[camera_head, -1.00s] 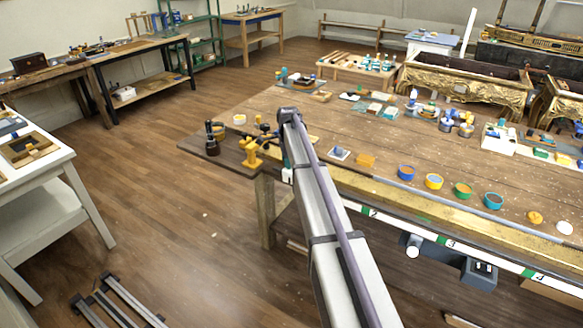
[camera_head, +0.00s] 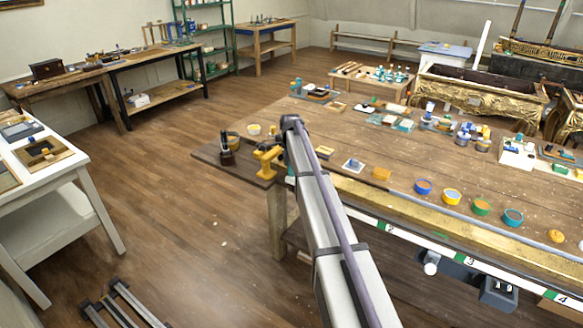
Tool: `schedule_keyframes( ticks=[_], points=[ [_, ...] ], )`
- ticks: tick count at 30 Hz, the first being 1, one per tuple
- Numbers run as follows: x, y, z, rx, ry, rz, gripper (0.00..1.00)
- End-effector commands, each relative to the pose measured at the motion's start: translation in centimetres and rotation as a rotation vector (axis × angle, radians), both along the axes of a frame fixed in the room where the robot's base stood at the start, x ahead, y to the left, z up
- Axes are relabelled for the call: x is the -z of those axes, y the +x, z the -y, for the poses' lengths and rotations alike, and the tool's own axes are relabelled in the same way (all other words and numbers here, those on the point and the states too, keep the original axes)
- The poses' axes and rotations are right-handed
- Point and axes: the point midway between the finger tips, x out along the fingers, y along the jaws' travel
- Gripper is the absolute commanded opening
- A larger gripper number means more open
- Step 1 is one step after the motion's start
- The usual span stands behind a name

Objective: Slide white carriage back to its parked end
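A white round knob-like part (camera_head: 431,268) sticks out from a dark rail under the front edge of the long wooden table. I cannot tell whether it belongs to the white carriage. A dark grey block (camera_head: 499,293) hangs on the same rail to its right. A white numbered strip (camera_head: 430,245) with green marks runs along the table front above them. My arm reaches up from the bottom middle and ends near the table's left corner, well left of these parts. My gripper's fingers do not show; the arm hides what lies behind it.
The wooden table (camera_head: 385,155) carries paint pots, including a blue one (camera_head: 423,187), and a yellow clamp-like tool (camera_head: 268,160) on its left end. A white table (camera_head: 60,180) stands at left. A dark metal frame (camera_head: 125,305) lies at lower left. Floor between is clear.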

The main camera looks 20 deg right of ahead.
Motion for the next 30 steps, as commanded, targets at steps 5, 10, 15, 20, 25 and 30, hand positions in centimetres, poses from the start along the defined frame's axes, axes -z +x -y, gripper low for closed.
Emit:
schedule_keyframes(
  ticks=[5,10,15,20,25,30],
  points=[
    [0.0,-0.1,0.0,0.0,0.0,-0.002,0.56],
    [-0.3,-0.2,0.0,0.0,0.001,-0.003,0.56],
    [-2.9,-0.2,0.0,0.0,0.001,-0.003,0.56],
    [-7.0,-0.1,0.0,0.0,0.0,-0.002,0.56],
    [-10.5,-0.1,0.0,0.0,0.0,-0.002,0.56],
    [-11.0,-0.1,0.0,0.0,0.0,-0.002,0.56]
  ],
)
